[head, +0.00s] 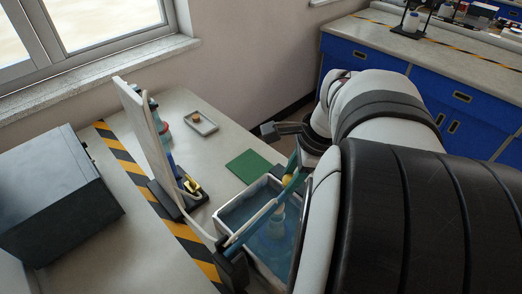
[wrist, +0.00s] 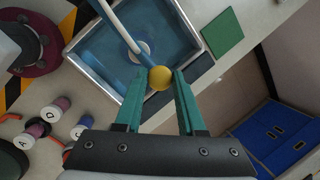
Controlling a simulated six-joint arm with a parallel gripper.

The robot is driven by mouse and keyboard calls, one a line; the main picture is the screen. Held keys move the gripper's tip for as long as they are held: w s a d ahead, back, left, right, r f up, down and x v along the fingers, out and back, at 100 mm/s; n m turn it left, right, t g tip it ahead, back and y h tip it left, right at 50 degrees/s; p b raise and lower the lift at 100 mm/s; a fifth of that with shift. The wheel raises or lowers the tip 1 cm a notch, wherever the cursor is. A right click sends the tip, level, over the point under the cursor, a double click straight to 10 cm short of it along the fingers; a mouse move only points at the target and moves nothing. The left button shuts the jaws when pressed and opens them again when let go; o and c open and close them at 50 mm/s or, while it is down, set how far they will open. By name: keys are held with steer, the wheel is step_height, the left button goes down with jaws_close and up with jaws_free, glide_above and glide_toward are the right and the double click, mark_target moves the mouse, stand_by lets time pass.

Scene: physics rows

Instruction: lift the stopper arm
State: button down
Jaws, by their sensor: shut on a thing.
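The stopper arm (head: 251,221) is a slim pale and blue bar reaching over a white-rimmed tank (head: 224,212) of blue water. It also shows in the wrist view (wrist: 121,24), ending in a yellow ball knob (wrist: 160,78). In the head view the knob (head: 287,178) is partly covered by a finger, and my arm hides the tank's right side. A pale stopper (head: 277,222) stands in the water below the bar; its round top shows in the wrist view (wrist: 139,48).
A green mat (head: 249,165) lies behind the tank. A small grey tray (head: 203,126) sits farther back. An upright white panel (head: 141,130) with a tube stands left of the tank. A dark box (head: 55,190) is at far left. Small lettered pieces (wrist: 50,112) lie nearby.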

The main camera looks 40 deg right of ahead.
steer(key=a+r, duration=0.2)
steer(key=shift+r, duration=0.35)
steer(key=shift+a+r, duration=0.75)
steer(key=shift+a, duration=0.15)
